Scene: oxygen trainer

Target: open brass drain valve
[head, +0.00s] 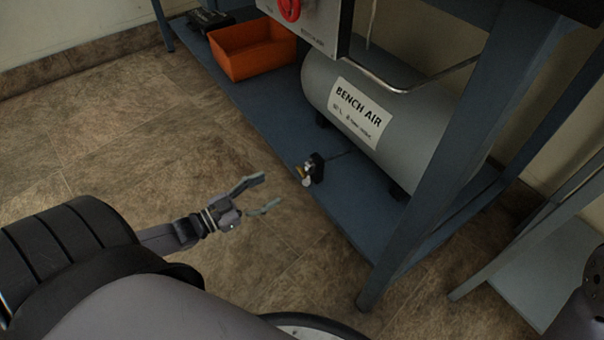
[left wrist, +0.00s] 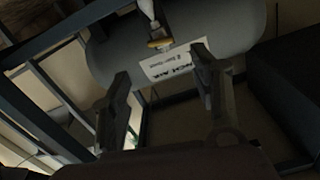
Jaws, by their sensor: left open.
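The drain valve (head: 305,171) is a small fitting with a brass-yellow part, a white disc and a black block, low at the front edge of the shelf under the grey tank (head: 325,88). In the left wrist view its yellow part (left wrist: 160,43) shows beyond the fingers, with a white piece above it. My left gripper (head: 270,190) is open and empty, just left of the valve and apart from it in the head view. In the left wrist view the two spread fingers (left wrist: 161,62) frame the tank's label. My right gripper is not in view.
The tank carries a "BENCH AIR" label (head: 360,112). An orange bin (head: 255,65) stands on the blue shelf (head: 262,112) at the back left. A blue bench leg (head: 440,160) rises right of the valve. The tiled floor (head: 130,140) on the left is clear.

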